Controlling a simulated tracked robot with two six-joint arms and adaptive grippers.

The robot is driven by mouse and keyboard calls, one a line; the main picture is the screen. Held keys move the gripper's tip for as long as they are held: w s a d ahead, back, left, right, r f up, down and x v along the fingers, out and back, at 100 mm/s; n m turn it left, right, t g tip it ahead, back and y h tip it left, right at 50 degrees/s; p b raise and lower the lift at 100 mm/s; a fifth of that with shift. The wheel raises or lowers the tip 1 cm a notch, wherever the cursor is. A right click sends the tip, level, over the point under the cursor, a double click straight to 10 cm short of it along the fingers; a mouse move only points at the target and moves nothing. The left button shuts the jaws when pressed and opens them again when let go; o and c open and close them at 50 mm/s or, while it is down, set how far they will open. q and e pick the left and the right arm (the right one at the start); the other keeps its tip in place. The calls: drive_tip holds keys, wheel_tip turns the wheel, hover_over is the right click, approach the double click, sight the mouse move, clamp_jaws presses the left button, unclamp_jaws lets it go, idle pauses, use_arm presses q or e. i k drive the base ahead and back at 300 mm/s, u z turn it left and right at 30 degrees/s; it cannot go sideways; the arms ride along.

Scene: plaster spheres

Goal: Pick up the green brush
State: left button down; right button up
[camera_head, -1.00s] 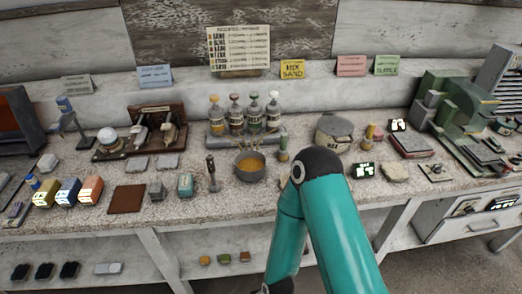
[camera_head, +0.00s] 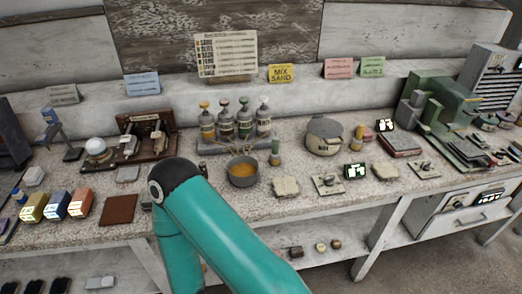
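A small upright item with a green upper part (camera_head: 275,148) and a paler base stands on the bench just right of the metal bowl. It looks like the green brush, but it is too small to be sure. A similar yellow-topped item (camera_head: 358,136) stands further right, beside the round lidded pot. One of my teal arms rises from the bottom edge, its dark joint left of the bowl, and covers part of the bench front. Neither gripper is in view. Nothing is seen touching the green item.
The bowl (camera_head: 243,171) holds orange-yellow material. Behind it, several bottles (camera_head: 236,122) stand in a rack. Coloured blocks (camera_head: 56,205) line the left front.

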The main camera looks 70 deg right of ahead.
sight(275, 159)
drive_tip(key=z, duration=0.1)
drive_tip(key=k, duration=1.85)
drive_tip(key=z, duration=0.8)
drive_tip(key=i, duration=0.95)
